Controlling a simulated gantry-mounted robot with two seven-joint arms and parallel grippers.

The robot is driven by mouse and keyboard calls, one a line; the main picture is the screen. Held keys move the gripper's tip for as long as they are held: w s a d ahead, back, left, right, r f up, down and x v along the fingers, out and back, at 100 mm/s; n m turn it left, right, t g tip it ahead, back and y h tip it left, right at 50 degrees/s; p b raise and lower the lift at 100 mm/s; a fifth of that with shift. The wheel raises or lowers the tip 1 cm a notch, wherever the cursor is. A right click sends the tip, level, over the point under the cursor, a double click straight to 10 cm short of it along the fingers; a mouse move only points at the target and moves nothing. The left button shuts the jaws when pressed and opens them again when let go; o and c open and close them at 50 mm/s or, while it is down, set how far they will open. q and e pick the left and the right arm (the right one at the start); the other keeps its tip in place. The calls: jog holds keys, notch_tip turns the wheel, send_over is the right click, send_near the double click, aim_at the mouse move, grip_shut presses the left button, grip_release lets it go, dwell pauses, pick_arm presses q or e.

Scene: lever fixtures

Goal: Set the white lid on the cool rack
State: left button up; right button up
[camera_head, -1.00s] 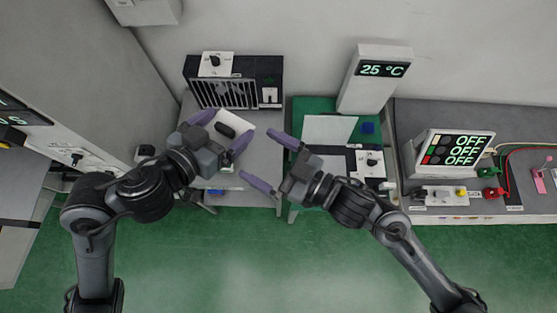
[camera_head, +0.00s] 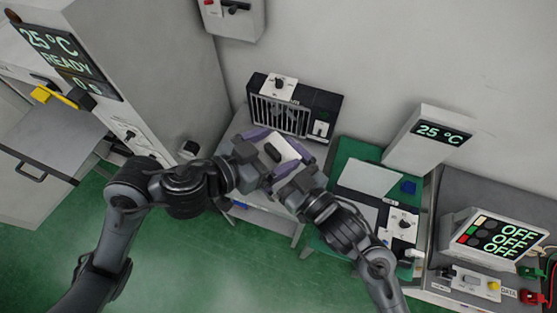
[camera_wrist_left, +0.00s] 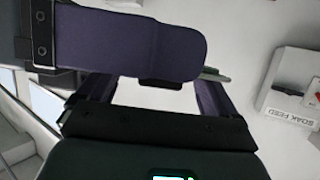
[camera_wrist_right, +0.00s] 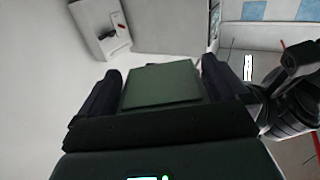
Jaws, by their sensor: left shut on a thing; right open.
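The white lid (camera_head: 287,146), a pale plate with a black handle (camera_head: 272,152), is held up in front of the fan unit in the head view. My left gripper (camera_head: 272,148) is shut on it. The left wrist view shows the white lid (camera_wrist_left: 150,97) between its fingers. My right gripper (camera_head: 294,164) is open close beside the lid. A dark green flat face (camera_wrist_right: 160,85) shows between its fingers; it may be the lid's underside. Contact is unclear. No cool rack is clearly identified; the black grilled fan unit (camera_head: 280,115) stands behind the lid.
A cabinet with a yellow-handled lever (camera_head: 55,97) stands left. A panel reading OFF (camera_head: 500,235) is at right.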

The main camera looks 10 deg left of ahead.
jog(key=shift+s+a, duration=0.1)
jog(key=c, duration=0.4)
pick_arm(q)
jog(key=o, duration=0.7)
pick_arm(e)
jog(key=shift+c, duration=1)
